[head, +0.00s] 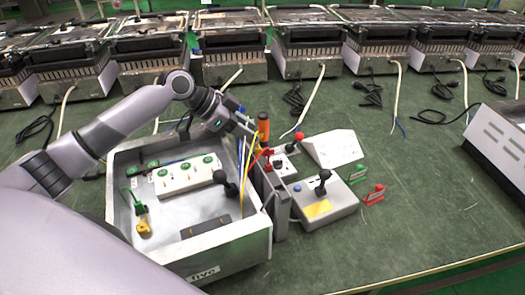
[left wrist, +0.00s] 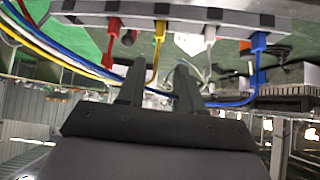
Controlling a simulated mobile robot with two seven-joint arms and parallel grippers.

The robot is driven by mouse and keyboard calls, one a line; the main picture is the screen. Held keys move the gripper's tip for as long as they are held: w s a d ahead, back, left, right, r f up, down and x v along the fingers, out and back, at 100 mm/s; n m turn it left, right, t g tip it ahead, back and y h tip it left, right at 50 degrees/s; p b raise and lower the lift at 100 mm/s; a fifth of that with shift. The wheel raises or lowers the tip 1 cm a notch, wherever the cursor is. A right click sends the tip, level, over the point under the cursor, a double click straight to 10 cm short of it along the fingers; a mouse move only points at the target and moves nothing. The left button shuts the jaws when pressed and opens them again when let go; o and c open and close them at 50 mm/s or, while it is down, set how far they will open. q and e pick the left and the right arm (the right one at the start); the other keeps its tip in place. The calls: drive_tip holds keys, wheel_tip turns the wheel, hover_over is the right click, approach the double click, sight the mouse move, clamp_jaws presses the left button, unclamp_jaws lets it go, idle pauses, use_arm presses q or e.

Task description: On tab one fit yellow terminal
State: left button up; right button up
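In the left wrist view a yellow terminal (left wrist: 160,28) hangs with its yellow wire from a grey rail (left wrist: 185,12), between a red terminal (left wrist: 112,30) and a white one (left wrist: 210,36). A blue terminal (left wrist: 258,42) is further right. My left gripper (left wrist: 160,68) is open; the yellow wire shows between its fingers, and contact cannot be told. In the head view my left gripper (head: 252,130) is over the right rim of the metal housing (head: 230,252). Inside, a white block (head: 185,178) carries green round marks and small tabs. Which is tab one cannot be told. My right gripper is not seen.
Green and yellow pieces (head: 142,222) and a dark block (head: 206,228) lie in the housing. An orange-handled item (head: 263,130) stands beside the gripper. A control box (head: 325,205) with a black lever sits right of the housing.

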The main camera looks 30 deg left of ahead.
use_arm(q)
drive_tip(key=x, duration=0.6)
drive_tip(key=shift+s+d+f, duration=0.1)
drive_tip(key=shift+s+f, duration=0.15)
clamp_jaws()
